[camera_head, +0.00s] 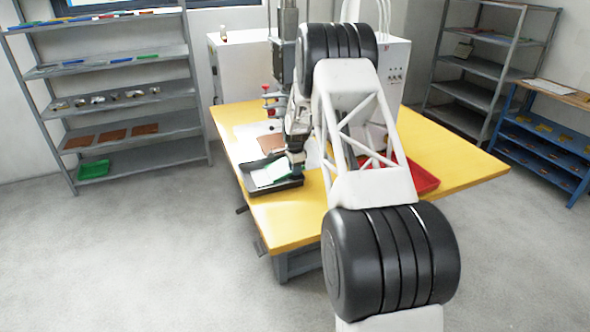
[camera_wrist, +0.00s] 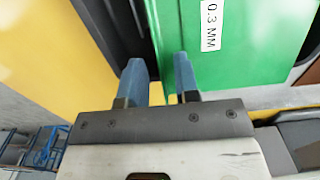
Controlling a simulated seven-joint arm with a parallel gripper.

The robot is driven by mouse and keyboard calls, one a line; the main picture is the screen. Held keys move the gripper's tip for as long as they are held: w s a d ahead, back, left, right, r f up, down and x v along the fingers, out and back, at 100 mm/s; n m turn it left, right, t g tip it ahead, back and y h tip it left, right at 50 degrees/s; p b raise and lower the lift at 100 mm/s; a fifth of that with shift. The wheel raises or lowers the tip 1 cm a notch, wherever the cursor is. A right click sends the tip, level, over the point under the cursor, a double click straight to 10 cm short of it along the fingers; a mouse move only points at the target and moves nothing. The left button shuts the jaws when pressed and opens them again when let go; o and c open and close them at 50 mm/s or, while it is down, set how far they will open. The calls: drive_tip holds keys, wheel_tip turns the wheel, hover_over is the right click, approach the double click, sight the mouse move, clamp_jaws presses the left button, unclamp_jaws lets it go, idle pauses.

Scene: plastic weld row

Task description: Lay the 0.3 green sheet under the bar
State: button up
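The green sheet (camera_wrist: 225,60) fills the upper middle of the wrist view, with a white "0.3 MM" label on it. In the head view, green and white (camera_head: 271,173) show inside a black tray (camera_head: 290,186) at the front left of the yellow table. My gripper (camera_wrist: 160,62) has two blue fingers, spread apart at the sheet's left edge, the right finger in front of the green. Nothing is seen clamped between them. In the head view my gripper (camera_head: 296,160) is over the tray's right part. The bar cannot be made out clearly; my arm hides much of that area.
The yellow table (camera_head: 460,165) has bare room at right. A red tray (camera_head: 422,180) is partly behind my arm. A machine with red knobs (camera_head: 268,92) stands beyond the black tray. Shelves (camera_head: 120,125) stand at left, and a blue rack (camera_head: 545,145) at right.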

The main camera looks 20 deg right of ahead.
drive_tip(key=shift+r, duration=0.1)
wheel_tip(320, 180, up, 12)
drive_tip(key=shift+r, duration=0.25)
idle(0.5)
idle(0.5)
